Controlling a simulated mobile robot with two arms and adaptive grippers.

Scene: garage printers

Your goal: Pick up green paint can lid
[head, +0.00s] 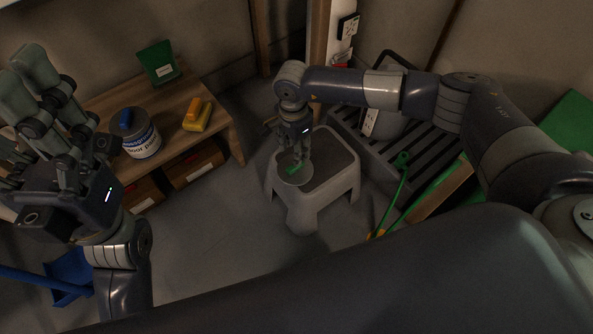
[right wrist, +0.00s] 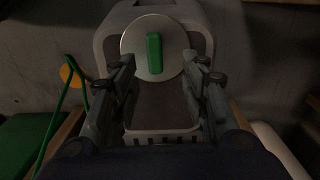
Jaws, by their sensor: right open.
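The paint can lid (head: 302,176) is a round grey disc with a green handle (head: 293,169). It lies on a grey step stool (head: 335,170) in the head view. In the right wrist view the lid (right wrist: 137,42) lies ahead of the fingers, with its green handle (right wrist: 154,53) standing upright in the picture. My right gripper (head: 299,155) is over the stool, close above the lid and partly covering it. In the right wrist view the right gripper (right wrist: 160,75) is open, with the handle between and beyond its fingertips. My left gripper (head: 35,110) is raised at the left, fingers apart and empty.
A wooden bench (head: 222,128) at the left holds a paint can (head: 143,146) with a blue top, a yellow object (head: 198,118) and a green box (head: 158,62). Floor (head: 215,230) left of the stool is clear.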

